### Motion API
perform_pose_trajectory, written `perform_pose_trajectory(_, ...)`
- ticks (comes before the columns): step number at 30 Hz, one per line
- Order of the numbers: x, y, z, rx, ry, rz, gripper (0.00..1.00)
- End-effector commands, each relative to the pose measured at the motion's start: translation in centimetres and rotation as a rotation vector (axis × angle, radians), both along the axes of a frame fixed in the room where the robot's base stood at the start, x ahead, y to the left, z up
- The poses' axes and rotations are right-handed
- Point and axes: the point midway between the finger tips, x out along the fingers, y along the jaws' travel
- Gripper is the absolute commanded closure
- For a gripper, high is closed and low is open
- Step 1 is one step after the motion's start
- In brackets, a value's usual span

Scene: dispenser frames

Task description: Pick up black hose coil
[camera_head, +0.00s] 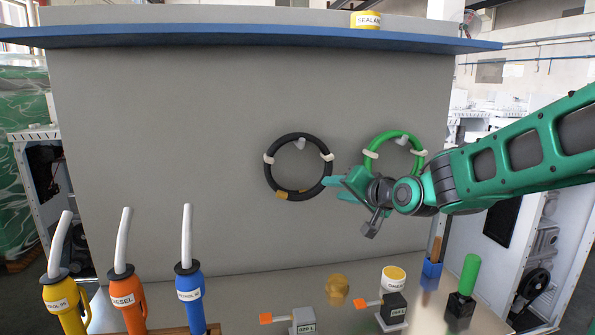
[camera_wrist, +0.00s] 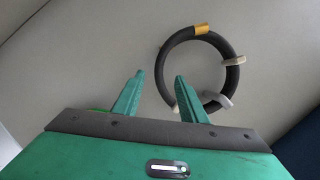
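The black hose coil (camera_head: 268,178) hangs on the grey panel, with a hook at its top, pale ties on both sides and a yellow-brown fitting at its bottom. It also shows in the wrist view (camera_wrist: 241,72), where the picture is turned and the fitting is at the top. My gripper (camera_head: 334,190) is at the coil's lower right in the head view.
A green hose coil (camera_head: 369,152) hangs to the right, close behind my arm. Nozzles in yellow (camera_head: 64,303), orange (camera_head: 125,299) and blue (camera_head: 190,296) stand at the lower left. A yellow-lidded tub (camera_head: 393,279) and small items are on the counter. The panel left of the black coil is bare.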

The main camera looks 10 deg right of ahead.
Motion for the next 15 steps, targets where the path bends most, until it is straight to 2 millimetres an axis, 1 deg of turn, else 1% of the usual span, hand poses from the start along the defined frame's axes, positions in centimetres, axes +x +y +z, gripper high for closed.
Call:
perform_pose_trajectory(9,3.8,1.2,-1.1,0.003,-0.003,0.001,0.61)
perform_pose_trajectory(12,4.6,1.4,-1.3,0.003,-0.004,0.002,0.61)
perform_pose_trajectory(15,5.0,1.4,-1.4,0.001,-0.004,0.001,0.61)
